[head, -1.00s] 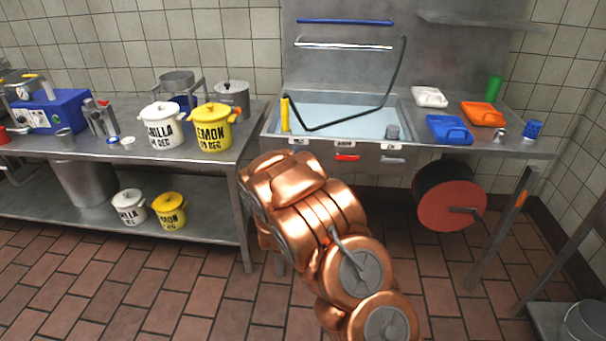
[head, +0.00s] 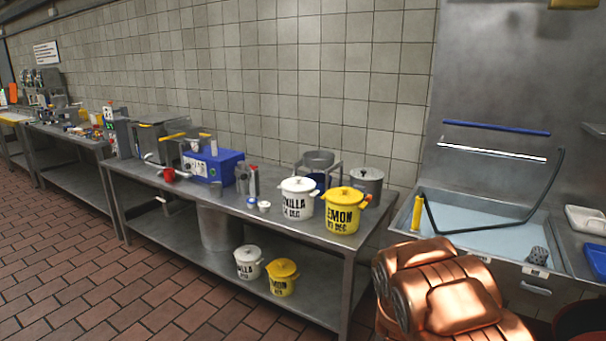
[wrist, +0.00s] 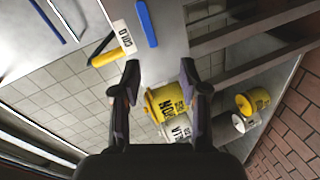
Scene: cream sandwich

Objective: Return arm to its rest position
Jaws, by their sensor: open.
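My arm (head: 450,290) shows as copper-coloured links at the bottom right of the head view, folded in front of the sink. My gripper (wrist: 165,85) shows in the wrist view with its two dark fingers apart and nothing held between them. In that view the yellow lemon tub (wrist: 166,102) and the white vanilla tub (wrist: 177,130) show between and beyond the fingers, and I cannot see any contact. The gripper itself is out of the head view.
The steel table (head: 215,185) holds the yellow lemon tub (head: 343,212), the white vanilla tub (head: 298,199) and a blue machine (head: 222,163). Smaller tubs stand on its lower shelf. The sink (head: 480,225) is at the right. The tiled floor (head: 110,285) at left is clear.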

